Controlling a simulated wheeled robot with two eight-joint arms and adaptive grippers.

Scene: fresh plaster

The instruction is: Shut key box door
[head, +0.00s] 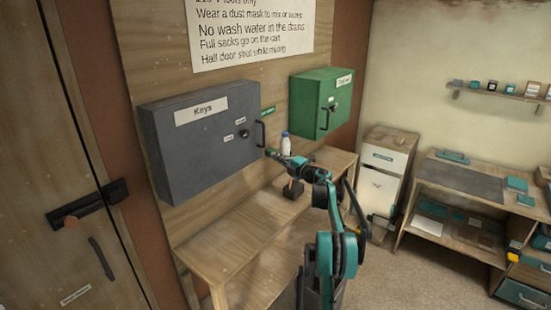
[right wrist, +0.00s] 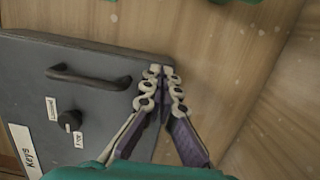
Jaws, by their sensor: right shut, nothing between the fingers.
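The grey key box (head: 195,150) labelled "Keys" is mounted on the wooden wall board. Its door (right wrist: 100,95) has a dark bar handle (head: 260,133) near its right edge and a round knob (head: 243,134) between two small labels. The door lies flush or nearly so; I cannot tell if a small gap is left. My right gripper (head: 269,153) is shut and empty, just below the handle at the door's right edge. In the right wrist view its fingertips (right wrist: 164,72) are at that edge, beside the handle; contact is unclear. My left gripper is out of view.
A green cabinet (head: 319,102) hangs to the right of the key box. A white bottle (head: 286,145) stands behind my right gripper. A wooden bench (head: 235,237) runs below the boxes. A white cabinet (head: 383,178) and shelf unit (head: 466,185) stand at the right.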

